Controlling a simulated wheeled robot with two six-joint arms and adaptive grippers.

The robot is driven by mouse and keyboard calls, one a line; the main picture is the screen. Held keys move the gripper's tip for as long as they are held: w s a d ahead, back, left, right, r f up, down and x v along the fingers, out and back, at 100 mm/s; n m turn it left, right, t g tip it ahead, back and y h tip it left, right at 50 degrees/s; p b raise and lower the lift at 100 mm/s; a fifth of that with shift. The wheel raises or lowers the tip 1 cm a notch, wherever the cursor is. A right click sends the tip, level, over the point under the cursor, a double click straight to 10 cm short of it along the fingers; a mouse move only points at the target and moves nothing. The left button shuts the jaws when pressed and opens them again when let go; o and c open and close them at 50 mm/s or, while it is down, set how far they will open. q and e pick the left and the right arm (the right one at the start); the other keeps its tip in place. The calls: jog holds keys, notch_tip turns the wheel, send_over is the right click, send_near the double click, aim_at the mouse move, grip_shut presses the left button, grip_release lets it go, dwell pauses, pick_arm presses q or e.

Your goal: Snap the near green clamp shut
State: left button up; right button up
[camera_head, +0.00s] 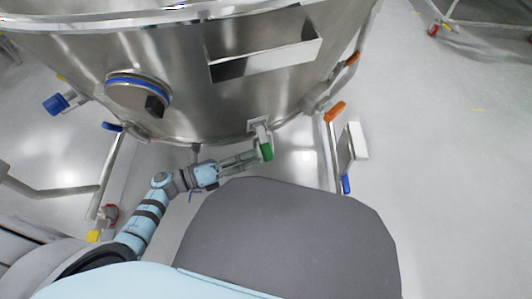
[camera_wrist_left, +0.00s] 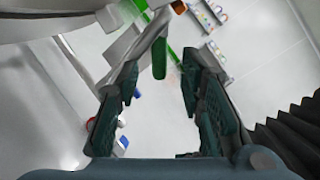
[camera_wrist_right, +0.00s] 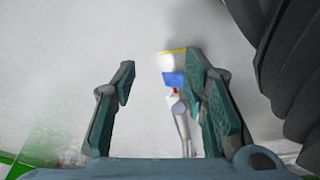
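The near green clamp has a green handle (camera_head: 267,152) that hangs at the bottom rim of the steel vessel, below a metal bracket (camera_head: 258,130). My left gripper (camera_head: 252,158) is just left of the handle in the head view. In the left wrist view the green handle (camera_wrist_left: 160,58) shows at the end of a grey metal lever, between the tips of my left gripper (camera_wrist_left: 160,78). Its fingers are apart, and I see no contact. My right gripper (camera_wrist_right: 160,82) is open and empty over pale floor, outside the head view.
The large steel vessel (camera_head: 215,100) fills the top of the head view. Orange (camera_head: 335,111) and blue (camera_head: 346,184) handles are on its right side, next to a pale box (camera_head: 357,141). A blue-and-white object (camera_wrist_right: 174,78) shows in the right wrist view.

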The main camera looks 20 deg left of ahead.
aim_at(267, 152)
pick_arm(q)
jog(key=x, duration=0.6)
jog(key=shift+b, duration=0.35)
pick_arm(e)
jog(key=shift+w+a+r, duration=0.1)
jog(key=shift+w+r, duration=0.1)
jog(key=shift+r, duration=0.6)
pick_arm(q)
jog(key=shift+c, duration=0.6)
grip_shut()
